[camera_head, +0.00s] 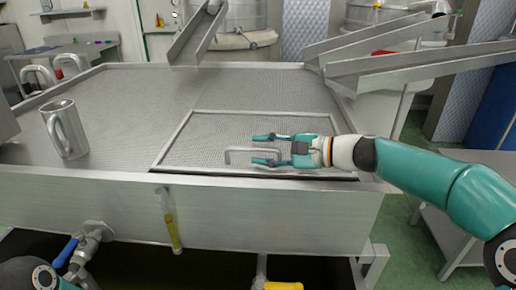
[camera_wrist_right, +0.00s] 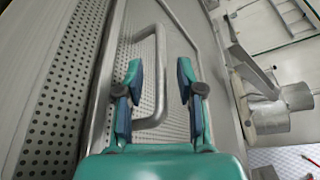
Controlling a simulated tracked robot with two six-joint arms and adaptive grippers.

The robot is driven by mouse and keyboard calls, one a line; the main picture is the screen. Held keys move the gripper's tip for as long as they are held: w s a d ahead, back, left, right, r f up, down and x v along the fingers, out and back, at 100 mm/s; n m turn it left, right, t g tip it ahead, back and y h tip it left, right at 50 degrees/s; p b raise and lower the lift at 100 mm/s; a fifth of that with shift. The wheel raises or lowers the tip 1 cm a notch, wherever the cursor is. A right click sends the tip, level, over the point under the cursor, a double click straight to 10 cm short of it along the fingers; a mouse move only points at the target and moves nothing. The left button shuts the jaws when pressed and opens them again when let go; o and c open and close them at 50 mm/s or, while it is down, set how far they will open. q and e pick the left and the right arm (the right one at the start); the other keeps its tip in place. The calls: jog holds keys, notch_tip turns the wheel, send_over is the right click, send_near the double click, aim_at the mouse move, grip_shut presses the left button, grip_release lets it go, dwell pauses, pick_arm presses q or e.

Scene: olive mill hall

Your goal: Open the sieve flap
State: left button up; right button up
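The sieve flap (camera_head: 205,130) is a framed, perforated metal panel set in the large sieve table (camera_head: 120,95). It lies about flat, with a dark line along its near edge. Its U-shaped metal handle (camera_head: 240,150) stands near that edge. My right gripper (camera_head: 262,150) is open and level with the handle, reaching in from the right. In the right wrist view, the handle bar (camera_wrist_right: 160,80) lies between the two spread fingers (camera_wrist_right: 158,80), and I see no clear grip on it. The flap's mesh (camera_wrist_right: 175,120) shows behind. My left gripper is not in view.
A metal jug (camera_head: 66,130) stands on the table's left part. Metal chutes (camera_head: 197,35) reach over the back edge, and more (camera_head: 410,65) over the right. A yellow-bodied tube (camera_head: 170,220) hangs on the front wall. A blue-handled valve (camera_head: 75,250) is below left.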

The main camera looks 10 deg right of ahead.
jog(key=shift+x, duration=0.8)
jog(key=shift+c, duration=0.3)
grip_shut()
